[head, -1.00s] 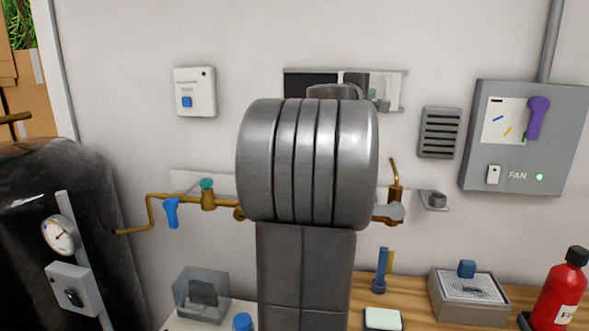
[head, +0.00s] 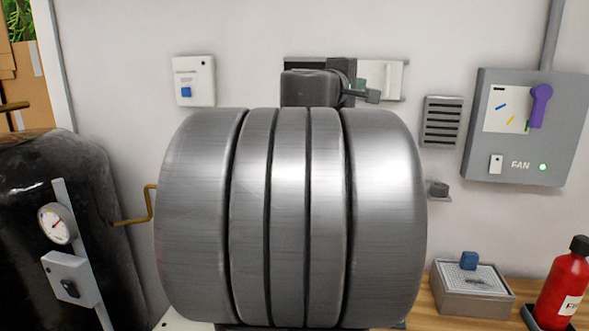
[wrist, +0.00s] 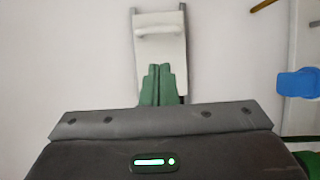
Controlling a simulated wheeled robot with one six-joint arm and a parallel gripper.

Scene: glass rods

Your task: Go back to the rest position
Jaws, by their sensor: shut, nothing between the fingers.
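My gripper (wrist: 158,72) shows in the wrist view as two green fingers side by side, touching, with nothing between them. It points at a pale panel (wrist: 160,45) on the wall. I cannot tell the gap to the panel. In the head view my large grey arm link fills the middle, and a dark wrist part shows above it, in front of the wall panel (head: 394,77). The fingers are mostly hidden there. My arm covers most of the brass pipe (head: 150,203) and part of the bench.
A fan box (head: 512,160) with a purple lever and a vent (head: 441,121) are on the wall at right. A grey box (head: 472,290) and a red bottle (head: 562,285) stand on the wooden bench. A black tank (head: 90,190) stands at left. A blue handle (wrist: 298,83) shows at right in the wrist view.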

